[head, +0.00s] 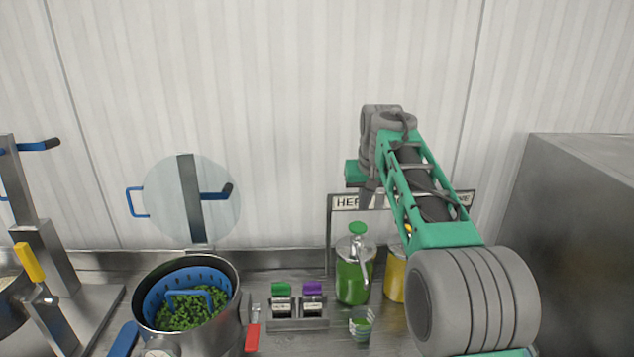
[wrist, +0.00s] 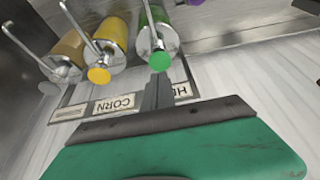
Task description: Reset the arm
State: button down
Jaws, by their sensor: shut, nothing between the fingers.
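My arm reaches out from the lower right in the head view and ends high over the counter by the back wall. My gripper (head: 367,198) is shut and empty, in front of the sign rack (head: 400,203) and above the green pump jar (head: 354,275). In the wrist view my gripper (wrist: 157,92) shows its dark fingers together with nothing between them. That view appears upside down, with the green jar (wrist: 158,38) just past the fingertips and a yellow jar (wrist: 112,38) beside it.
A steel pot (head: 187,335) with a blue basket (head: 168,281) of green pieces stands left. A small rack (head: 298,325) holds green and purple items, beside a cup (head: 360,325). A large steel box (head: 585,230) is at right. Above my arm is clear wall.

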jog(key=s+f+b, duration=0.1)
jog(key=s+f, duration=0.4)
jog(key=s, duration=0.6)
jog(key=s+f+b, duration=0.1)
jog(key=s+f, duration=0.4)
jog(key=s, duration=0.6)
jog(key=s+f+b, duration=0.1)
jog(key=s+f, duration=0.4)
jog(key=s, duration=0.6)
jog(key=shift+f, duration=0.4)
jog(key=shift+s+a, duration=0.1)
jog(key=shift+a, duration=0.05)
